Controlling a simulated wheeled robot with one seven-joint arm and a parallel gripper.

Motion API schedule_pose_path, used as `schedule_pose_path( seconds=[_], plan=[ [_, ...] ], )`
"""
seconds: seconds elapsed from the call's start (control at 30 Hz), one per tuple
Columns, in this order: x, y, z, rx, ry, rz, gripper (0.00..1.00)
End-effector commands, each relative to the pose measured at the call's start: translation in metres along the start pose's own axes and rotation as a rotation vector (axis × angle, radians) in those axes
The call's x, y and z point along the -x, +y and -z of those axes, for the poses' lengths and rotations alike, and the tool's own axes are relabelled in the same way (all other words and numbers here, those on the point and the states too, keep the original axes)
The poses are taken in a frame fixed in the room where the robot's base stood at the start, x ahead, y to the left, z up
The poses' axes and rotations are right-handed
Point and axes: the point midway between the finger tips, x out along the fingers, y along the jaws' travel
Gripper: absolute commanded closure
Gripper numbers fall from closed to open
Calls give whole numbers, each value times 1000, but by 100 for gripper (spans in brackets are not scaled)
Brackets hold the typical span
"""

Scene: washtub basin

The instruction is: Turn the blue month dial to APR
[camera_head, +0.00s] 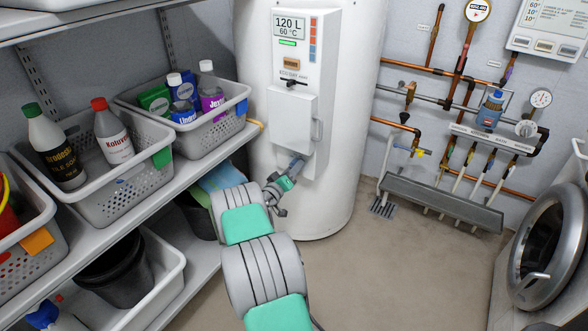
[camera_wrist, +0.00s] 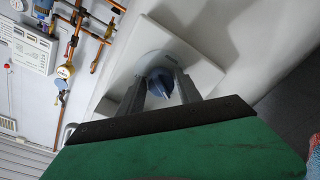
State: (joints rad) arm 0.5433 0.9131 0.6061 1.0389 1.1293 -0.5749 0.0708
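The blue month dial (camera_wrist: 160,85) shows in the wrist view as a small blue knob with a pointed edge, in a grey round recess of a white housing. My gripper (camera_wrist: 161,77) has one finger on each side of the dial. Narrow gaps seem to show between the fingers and the knob, so it looks open around it. In the head view my gripper (camera_head: 292,171) is at the lower part of the white tank's front panel, where it largely hides the dial. The month marks, APR among them, cannot be read.
The white tank (camera_head: 345,100) carries a panel with a display (camera_head: 289,25) and a closed cover (camera_head: 290,120) just above my gripper. A shelf with grey baskets (camera_head: 130,185) stands close on the left. Copper pipes and a grey trough (camera_head: 440,203) are at right. The middle floor is clear.

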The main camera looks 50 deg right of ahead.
Motion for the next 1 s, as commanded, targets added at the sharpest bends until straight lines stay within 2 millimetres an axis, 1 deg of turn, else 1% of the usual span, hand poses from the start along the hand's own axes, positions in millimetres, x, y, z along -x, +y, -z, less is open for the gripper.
schedule_pose_path(
  seconds=[0.03,0.07,0.47,0.53,0.57,0.77,1.0],
  plan=[
    [0,0,0,0,0,0,64],
    [0,0,0,0,0,0,66],
    [0,0,0,0,0,0,99],
    [0,0,0,0,0,0,100],
    [-4,1,-1,-1,-1,-1,100],
    [0,-1,-1,-14,0,-1,100],
    [1,-4,-3,-106,6,-5,100]
  ],
)
